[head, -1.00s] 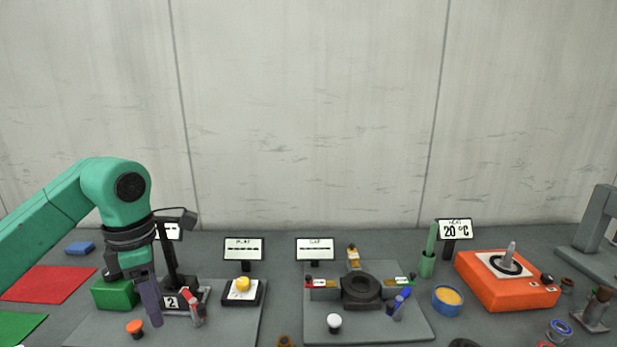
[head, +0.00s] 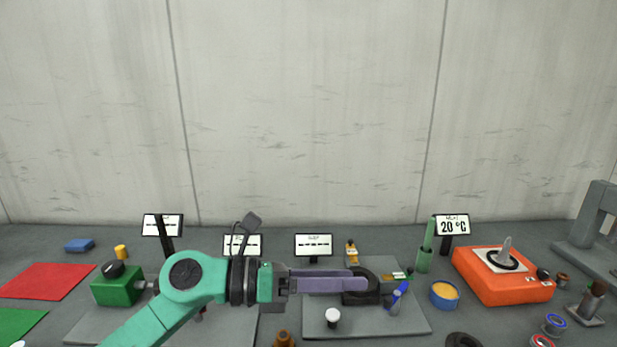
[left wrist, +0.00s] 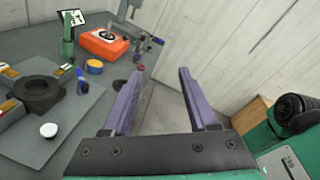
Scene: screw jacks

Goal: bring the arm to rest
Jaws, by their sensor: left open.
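My left gripper (head: 366,283) points to the right in the head view, with its purple fingers passing in front of the dark ring block (head: 360,298) on the grey plate. In the left wrist view my left gripper (left wrist: 157,79) shows its two purple fingers spread wide apart with nothing between them. Its green arm (head: 190,280) comes in from the lower left and hides part of the left plate and what stands there. My right gripper is in neither view.
A green box (head: 117,288) stands left of my arm. A white-topped knob (head: 333,317), a blue marker (head: 397,297), a yellow-filled bowl (head: 444,295) and an orange hotplate (head: 500,277) lie to the right. A concrete wall (head: 310,110) closes the back.

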